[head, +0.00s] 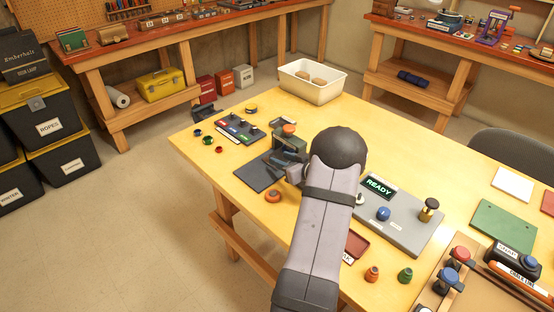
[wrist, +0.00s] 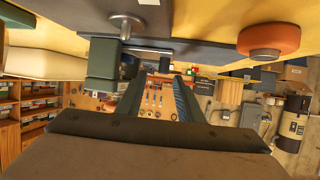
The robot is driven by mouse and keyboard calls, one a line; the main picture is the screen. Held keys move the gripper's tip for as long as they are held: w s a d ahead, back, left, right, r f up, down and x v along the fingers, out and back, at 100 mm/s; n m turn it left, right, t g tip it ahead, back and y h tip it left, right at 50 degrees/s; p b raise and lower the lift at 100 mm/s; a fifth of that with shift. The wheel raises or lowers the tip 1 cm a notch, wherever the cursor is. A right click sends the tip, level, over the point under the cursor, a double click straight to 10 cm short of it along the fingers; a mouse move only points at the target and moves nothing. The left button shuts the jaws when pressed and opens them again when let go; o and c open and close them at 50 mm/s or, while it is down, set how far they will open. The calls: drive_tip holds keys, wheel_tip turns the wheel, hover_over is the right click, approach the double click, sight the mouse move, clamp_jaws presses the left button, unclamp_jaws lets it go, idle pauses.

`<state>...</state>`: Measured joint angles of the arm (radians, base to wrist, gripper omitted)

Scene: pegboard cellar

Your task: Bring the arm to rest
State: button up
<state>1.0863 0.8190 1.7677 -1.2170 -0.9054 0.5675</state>
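My arm reaches over the yellow table (head: 340,115) in the head view, its rounded dark joint hiding part of the tabletop. My gripper (head: 277,160) is low over the dark flat plate, beside a grey-green block (head: 291,143) with an orange top. In the wrist view my gripper (wrist: 158,80) has its two fingers apart, with the distant pegboard showing between them and nothing visible held. The wrist picture appears upside down, with the table along the top. An orange round piece (wrist: 268,40) and a metal stem (wrist: 126,24) show there near the fingers.
A dark plate (head: 255,176) and an orange knob (head: 273,196) lie close by. A grey panel (head: 405,232) with a READY display (head: 378,187) is right of my arm. A cream bin (head: 312,88) stands at the back. The table between bin and panel is mostly clear.

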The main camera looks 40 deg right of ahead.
drive_tip(key=shift+s+a+r, duration=0.1)
drive_tip(key=shift+s+r, duration=0.15)
drive_tip(key=shift+s, duration=0.35)
drive_tip(key=shift+w, duration=0.1)
